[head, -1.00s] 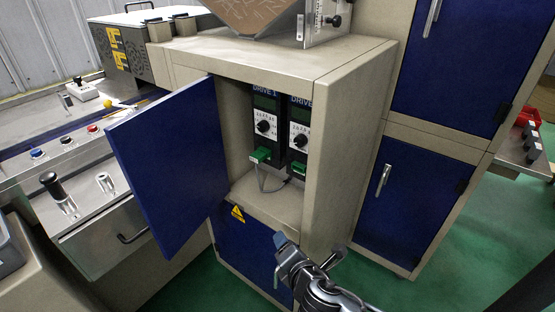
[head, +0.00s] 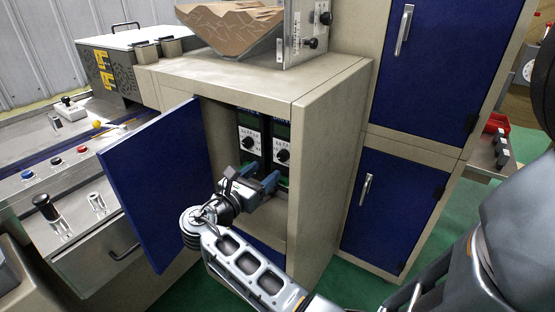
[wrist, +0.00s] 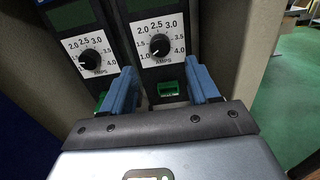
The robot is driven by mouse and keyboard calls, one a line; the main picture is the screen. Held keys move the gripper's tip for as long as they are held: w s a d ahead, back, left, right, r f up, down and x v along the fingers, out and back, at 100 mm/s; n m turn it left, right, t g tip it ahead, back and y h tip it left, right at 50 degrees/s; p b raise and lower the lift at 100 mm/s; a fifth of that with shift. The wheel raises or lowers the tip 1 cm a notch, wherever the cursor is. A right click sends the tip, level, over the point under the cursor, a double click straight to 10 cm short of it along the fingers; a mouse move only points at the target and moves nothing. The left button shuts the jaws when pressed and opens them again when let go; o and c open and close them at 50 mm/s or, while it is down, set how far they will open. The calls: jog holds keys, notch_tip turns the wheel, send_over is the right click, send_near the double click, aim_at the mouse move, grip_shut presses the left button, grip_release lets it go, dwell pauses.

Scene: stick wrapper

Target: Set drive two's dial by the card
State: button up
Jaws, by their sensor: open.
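Two dark drives stand side by side in the open cabinet. The right one, drive two (wrist: 158,20), has a black dial (wrist: 160,45) on a white scale plate marked from 1.0 to 4.0 AMPS. Its pointer looks turned to the lower left, near 1.0, but is small. The dial also shows in the head view (head: 282,156). My gripper (wrist: 163,72) is open and empty. Its blue fingers stand left and right of drive two's lower face, short of the dial and apart from it. I cannot make out a setting card in any view.
Drive one's dial (wrist: 91,65) is close by on the left. A green connector (wrist: 168,88) sits below drive two's dial. The open blue door (head: 155,185) stands left of my arm, and the cabinet's side wall (wrist: 240,50) is close on the right.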

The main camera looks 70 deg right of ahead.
aim_at(281, 158)
jog(key=x, duration=0.7)
jog(key=shift+d+p, duration=0.25)
jog(key=shift+p, duration=0.15)
jog(key=c, duration=1)
jog(key=shift+c, duration=0.2)
